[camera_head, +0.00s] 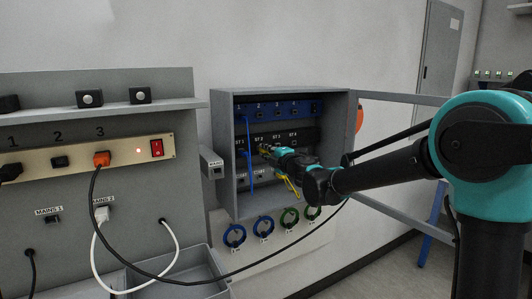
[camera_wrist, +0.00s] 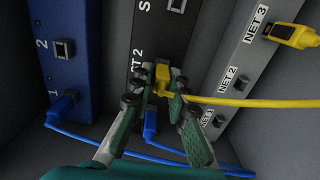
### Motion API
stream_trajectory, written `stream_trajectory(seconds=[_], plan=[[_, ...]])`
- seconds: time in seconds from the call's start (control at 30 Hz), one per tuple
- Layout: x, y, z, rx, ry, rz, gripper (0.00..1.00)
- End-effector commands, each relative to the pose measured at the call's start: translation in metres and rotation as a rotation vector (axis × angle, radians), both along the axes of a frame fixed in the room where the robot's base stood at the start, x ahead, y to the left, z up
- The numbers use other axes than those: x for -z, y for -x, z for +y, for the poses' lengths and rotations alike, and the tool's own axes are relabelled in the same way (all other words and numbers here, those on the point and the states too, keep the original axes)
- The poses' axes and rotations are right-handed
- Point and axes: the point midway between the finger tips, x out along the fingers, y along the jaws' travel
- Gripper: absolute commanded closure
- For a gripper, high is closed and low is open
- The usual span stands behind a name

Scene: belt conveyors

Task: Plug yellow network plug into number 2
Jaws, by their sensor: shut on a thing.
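My gripper (camera_wrist: 160,88) is shut on a yellow network plug (camera_wrist: 163,78), with one finger on each side of it. The plug is at the black panel (camera_wrist: 160,30), beside a label ending in 2. Fingers partly cover the socket there, so I cannot tell how deep the plug sits. Its yellow cable (camera_wrist: 235,102) runs right and loops up to another yellow plug (camera_wrist: 290,36) at NET 3 on the grey strip. In the head view, my gripper (camera_head: 272,150) reaches inside the grey cabinet (camera_head: 225,150), at the second position of the black row (camera_head: 308,137).
A blue panel (camera_wrist: 55,20) holds a blue plug (camera_wrist: 63,105) in port 1; its port 2 (camera_wrist: 64,48) is empty. Another blue plug (camera_wrist: 150,122) sits just below my fingers. A mains board (camera_head: 120,148) stands at left.

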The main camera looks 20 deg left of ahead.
Motion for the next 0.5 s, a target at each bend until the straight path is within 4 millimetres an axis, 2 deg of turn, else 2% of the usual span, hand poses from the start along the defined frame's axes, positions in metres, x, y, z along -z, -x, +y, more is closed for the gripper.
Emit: stream_trajectory(seconds=[0.27,0.3,0.5], plan=[[-0.0001,-0.0011,0.0014,0.000,0.000,0.000,1.00],[-0.0001,-0.0011,0.0014,0.000,0.000,0.000,0.82],[0.0000,-0.0010,0.0014,0.000,0.000,0.000,0.60]])
